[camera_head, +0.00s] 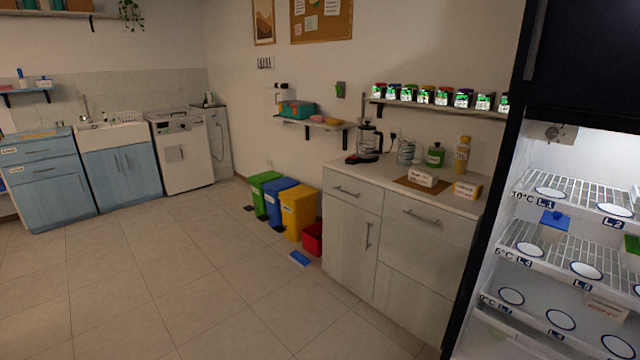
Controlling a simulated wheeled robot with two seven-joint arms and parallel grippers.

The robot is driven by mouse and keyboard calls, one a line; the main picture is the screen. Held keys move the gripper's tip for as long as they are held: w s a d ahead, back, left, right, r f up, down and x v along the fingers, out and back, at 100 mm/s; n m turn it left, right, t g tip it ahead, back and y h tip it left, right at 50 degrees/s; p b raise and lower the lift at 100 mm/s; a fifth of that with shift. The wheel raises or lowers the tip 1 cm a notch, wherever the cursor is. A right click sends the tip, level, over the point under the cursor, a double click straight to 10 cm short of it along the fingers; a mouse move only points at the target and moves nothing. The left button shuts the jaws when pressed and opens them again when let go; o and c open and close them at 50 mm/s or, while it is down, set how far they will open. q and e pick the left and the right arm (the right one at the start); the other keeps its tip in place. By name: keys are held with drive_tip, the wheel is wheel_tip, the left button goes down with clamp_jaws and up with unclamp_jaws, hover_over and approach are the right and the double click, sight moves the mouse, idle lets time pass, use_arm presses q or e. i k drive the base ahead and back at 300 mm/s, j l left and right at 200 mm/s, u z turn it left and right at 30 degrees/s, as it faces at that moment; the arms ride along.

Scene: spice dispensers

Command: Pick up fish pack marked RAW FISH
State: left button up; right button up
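Two small labelled packs lie at the front of the counter. One is a white pack (422,178) on a brown board (409,184). The other is a yellow-and-white pack (466,189) near the counter's right end. A pale labelled box (606,308) sits inside the open fridge at the lower right. The lettering on all three is too small to read, so I cannot tell which is marked RAW FISH. Neither of my grippers is in view.
The counter (345,178) also holds a coffee press (369,139), glasses, a green bottle (435,155) and a tall bottle (462,155). Fridge shelves (570,185) carry labelled round spots. Coloured bins (297,210) stand left of the counter.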

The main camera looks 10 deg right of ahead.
sight(417, 175)
drive_tip(key=i+z, duration=0.4)
drive_tip(key=i+j+z, duration=0.1)
drive_tip(key=i+z, duration=0.35)
drive_tip(key=i+j+z, duration=0.7)
drive_tip(key=z, duration=0.15)
drive_tip(key=i+j+z, duration=0.4)
drive_tip(key=j, duration=0.1)
